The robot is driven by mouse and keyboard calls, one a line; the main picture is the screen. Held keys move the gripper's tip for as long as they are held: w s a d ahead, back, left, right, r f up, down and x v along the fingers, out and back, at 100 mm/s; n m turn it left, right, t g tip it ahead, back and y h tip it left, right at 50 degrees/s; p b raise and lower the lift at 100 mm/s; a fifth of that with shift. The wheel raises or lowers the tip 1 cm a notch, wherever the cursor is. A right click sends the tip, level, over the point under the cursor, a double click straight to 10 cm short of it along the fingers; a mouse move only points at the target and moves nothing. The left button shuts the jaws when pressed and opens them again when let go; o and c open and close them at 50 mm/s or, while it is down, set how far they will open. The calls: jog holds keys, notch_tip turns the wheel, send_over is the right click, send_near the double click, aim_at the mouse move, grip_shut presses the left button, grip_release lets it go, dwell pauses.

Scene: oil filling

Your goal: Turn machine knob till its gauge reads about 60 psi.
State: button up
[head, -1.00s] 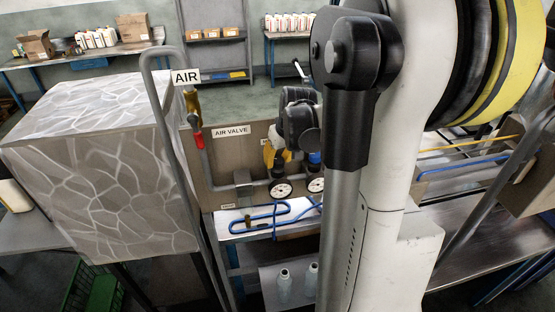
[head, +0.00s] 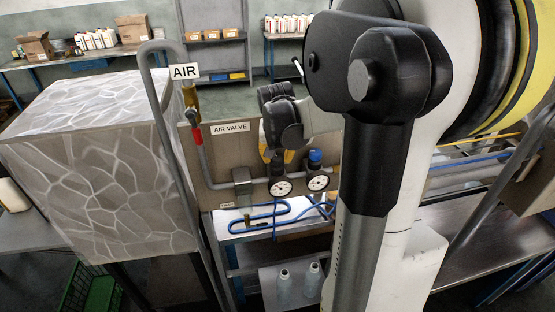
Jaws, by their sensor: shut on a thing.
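The air panel has two pressure gauges side by side, a left gauge (head: 281,187) and a right gauge (head: 318,181), with white round dials. Their needles are too small to read. A blue knob (head: 315,157) sits on top of the right regulator and is free. My gripper (head: 276,152) is over the left regulator, above the left gauge, shut on its knob. The knob and most of the fingertips are hidden by my dark wrist. Small yellow parts show just below the wrist; I cannot tell whether they belong to the knob or to my gripper.
An AIR VALVE panel (head: 213,155) stands behind the pipe. A red-handled valve (head: 196,134) is on the left pipe. A blue hose (head: 265,214) lies on the bench below. A patterned grey box (head: 95,170) stands at left.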

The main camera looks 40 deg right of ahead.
jog(key=m+g, duration=0.1)
jog(key=m, duration=0.2)
jog(key=m+g+h+b, duration=0.1)
jog(key=m, duration=0.2)
jog(key=shift+b, duration=0.3)
dwell(0.4)
jog(key=o, duration=1.2)
jog(key=v, duration=1.2)
jog(key=shift+w+a, duration=0.1)
